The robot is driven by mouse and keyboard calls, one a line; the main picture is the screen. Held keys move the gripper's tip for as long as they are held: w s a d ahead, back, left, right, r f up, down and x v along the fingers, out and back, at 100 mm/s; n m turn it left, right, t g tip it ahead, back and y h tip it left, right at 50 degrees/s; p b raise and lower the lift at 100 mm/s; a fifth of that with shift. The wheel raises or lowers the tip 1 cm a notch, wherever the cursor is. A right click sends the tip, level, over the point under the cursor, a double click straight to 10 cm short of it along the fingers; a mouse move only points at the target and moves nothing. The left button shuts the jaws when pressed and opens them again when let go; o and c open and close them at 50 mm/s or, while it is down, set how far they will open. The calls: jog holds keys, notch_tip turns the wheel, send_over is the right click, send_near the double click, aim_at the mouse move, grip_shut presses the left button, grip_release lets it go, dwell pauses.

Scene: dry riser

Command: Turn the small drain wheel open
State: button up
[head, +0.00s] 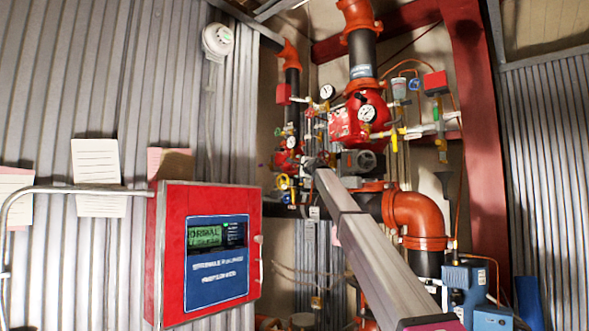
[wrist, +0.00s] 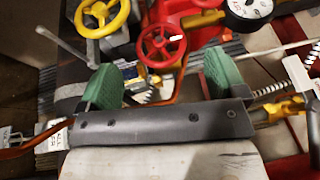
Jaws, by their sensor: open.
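In the wrist view a small red spoked wheel (wrist: 161,45) sits just beyond my gripper (wrist: 166,80), roughly between its two green fingertips in the picture. A yellow spoked wheel (wrist: 102,16) is up and left of it. I cannot tell from the frames which wheel is the drain wheel. My gripper is open with nothing between its fingers, and it appears apart from the red wheel. In the head view my arm reaches into the pipework and its end is small, so contact cannot be judged there. A yellow wheel (head: 284,182) shows near the arm's end.
A large red valve body (head: 362,118) with a gauge and thick orange pipe (head: 415,217) crowd the right of my arm. A red control panel (head: 208,255) stands at the left. In the wrist view a white gauge (wrist: 250,8) and a spring (wrist: 300,72) are close by.

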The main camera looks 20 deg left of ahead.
aim_at(295, 165)
jog(key=x, duration=0.5)
jog(key=shift+w+a, duration=0.2)
jog(key=shift+w, duration=0.05)
jog(key=shift+c, duration=0.3)
jog(key=c, duration=0.9)
jog(key=shift+o, duration=0.2)
jog(key=n+g+h, duration=0.1)
jog(key=g+h, duration=0.1)
jog(key=h, duration=0.1)
jog(key=shift+r+n+g, duration=0.15)
jog(key=shift+n+g, duration=0.15)
jog(key=shift+g, duration=0.1)
jog(key=n+g+h, duration=0.1)
jog(key=g+h, duration=0.1)
jog(key=h, duration=0.1)
jog(key=shift+h, duration=0.3)
jog(key=shift+g, duration=0.3)
